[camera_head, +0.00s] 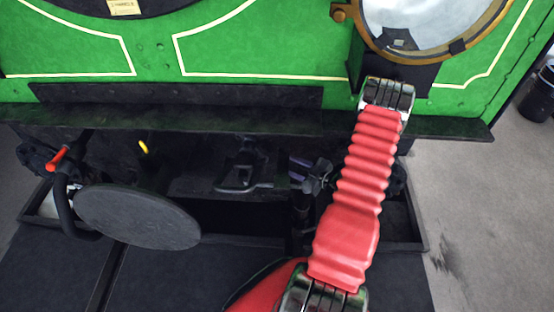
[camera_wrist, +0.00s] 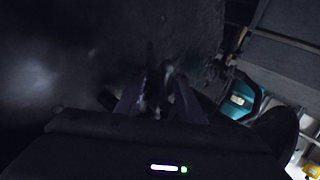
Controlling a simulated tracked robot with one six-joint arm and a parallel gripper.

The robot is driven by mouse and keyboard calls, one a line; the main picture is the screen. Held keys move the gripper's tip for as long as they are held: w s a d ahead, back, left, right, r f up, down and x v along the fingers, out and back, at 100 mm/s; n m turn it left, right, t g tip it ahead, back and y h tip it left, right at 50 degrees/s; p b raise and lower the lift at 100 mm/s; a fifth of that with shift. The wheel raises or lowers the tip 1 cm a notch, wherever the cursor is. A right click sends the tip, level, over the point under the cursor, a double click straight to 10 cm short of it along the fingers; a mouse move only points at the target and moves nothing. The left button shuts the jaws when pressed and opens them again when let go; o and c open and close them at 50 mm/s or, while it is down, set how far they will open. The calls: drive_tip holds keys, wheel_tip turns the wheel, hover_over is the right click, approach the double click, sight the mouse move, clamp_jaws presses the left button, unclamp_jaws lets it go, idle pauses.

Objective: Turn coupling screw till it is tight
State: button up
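My gripper (camera_head: 310,174) shows in the camera_head view as small dark purple parts below the green front, partly hidden by my red arm. In the camera_wrist view its two purple fingers (camera_wrist: 160,98) stand apart, with a small dark, blurred piece between them. I cannot tell whether they touch it. A dark metal coupling hook (camera_head: 238,178) sticks out under the front beam, just left of my gripper. The coupling screw cannot be made out clearly; the area around my fingers is very dark.
A round dark buffer plate (camera_head: 140,215) stands left of the hook. A black hose (camera_head: 66,208) with a red handle (camera_head: 57,159) hangs further left, and a yellow handle (camera_head: 144,147) is near the buffer. The running board (camera_head: 180,118) overhangs my gripper. Open floor (camera_head: 480,220) lies right.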

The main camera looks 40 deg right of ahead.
drive_tip(key=s+d+f+g+h, duration=0.3)
drive_tip(key=s+d+f+g, duration=0.15)
drive_tip(key=d+f, duration=0.3)
drive_tip(key=s+d+f+g+h, duration=0.3)
drive_tip(key=s+d+f, duration=0.2)
drive_tip(key=d+f, duration=0.3)
drive_tip(key=s+f+m+g+y, duration=0.1)
drive_tip(key=s+f+g, duration=0.45)
drive_tip(key=s, duration=0.35)
drive_tip(key=s+a+f+g+y, duration=0.1)
drive_tip(key=s+a+y, duration=0.1)
drive_tip(key=a+y, duration=0.35)
drive_tip(key=w+a+r+t+y, duration=0.3)
drive_tip(key=w+a+r+y, duration=0.1)
drive_tip(key=w+a, duration=0.4)
drive_tip(key=w+d+r+n+t+y, duration=0.1)
drive_tip(key=w+r+t+y, duration=0.1)
drive_tip(key=w+r+t, duration=0.3)
drive_tip(key=w+d+r+n+t+y, duration=0.1)
drive_tip(key=w+r+t, duration=0.5)
drive_tip(key=r, duration=0.7)
drive_tip(key=shift+w+d+n+y, duration=0.2)
drive_tip(key=shift+w+n+y, duration=0.35)
drive_tip(key=shift+w+n, duration=0.35)
